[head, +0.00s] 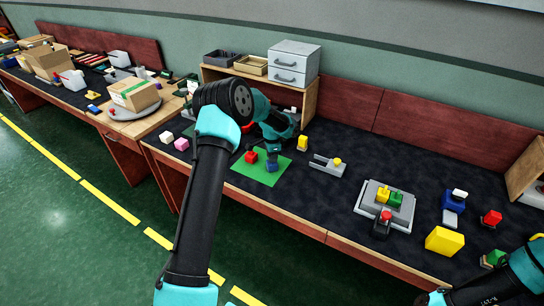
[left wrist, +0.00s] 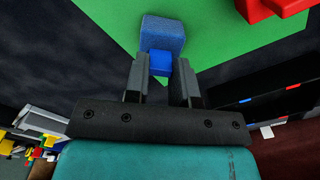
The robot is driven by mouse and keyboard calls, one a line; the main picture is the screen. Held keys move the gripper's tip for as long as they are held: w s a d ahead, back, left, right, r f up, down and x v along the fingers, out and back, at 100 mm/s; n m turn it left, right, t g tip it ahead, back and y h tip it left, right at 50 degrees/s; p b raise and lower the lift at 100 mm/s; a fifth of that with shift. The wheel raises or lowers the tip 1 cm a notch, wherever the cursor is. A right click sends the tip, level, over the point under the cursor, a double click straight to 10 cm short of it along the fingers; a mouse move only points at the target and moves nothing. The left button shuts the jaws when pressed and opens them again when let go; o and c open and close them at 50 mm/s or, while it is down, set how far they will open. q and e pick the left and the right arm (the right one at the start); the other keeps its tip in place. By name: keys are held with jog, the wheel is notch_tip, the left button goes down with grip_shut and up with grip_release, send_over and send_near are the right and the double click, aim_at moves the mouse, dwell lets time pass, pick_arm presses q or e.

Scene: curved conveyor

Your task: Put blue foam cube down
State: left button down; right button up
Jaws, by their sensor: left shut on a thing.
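My left gripper (head: 270,152) is shut on the blue foam cube (head: 271,166), over the green mat (head: 262,180). In the left wrist view, the cube (left wrist: 163,32) has a textured body and a smaller smooth blue block (left wrist: 160,62) on its near side, between the fingertips (left wrist: 160,72). The cube is over the green mat (left wrist: 220,35) there too; whether it touches the mat I cannot tell. A red block (head: 251,157) sits on the mat to the left of the cube. My right gripper is not in view.
A grey tray (head: 368,207) with yellow and green blocks is farther right. Pink (head: 181,144) and white blocks lie at left. Dark tabletop between is clear.

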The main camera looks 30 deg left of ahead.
pick_arm(q)
jog(key=c, duration=1)
grip_release()
jog(key=shift+f, duration=0.1)
jog(key=shift+o, duration=0.2)
notch_tip(320, 180, up, 12)
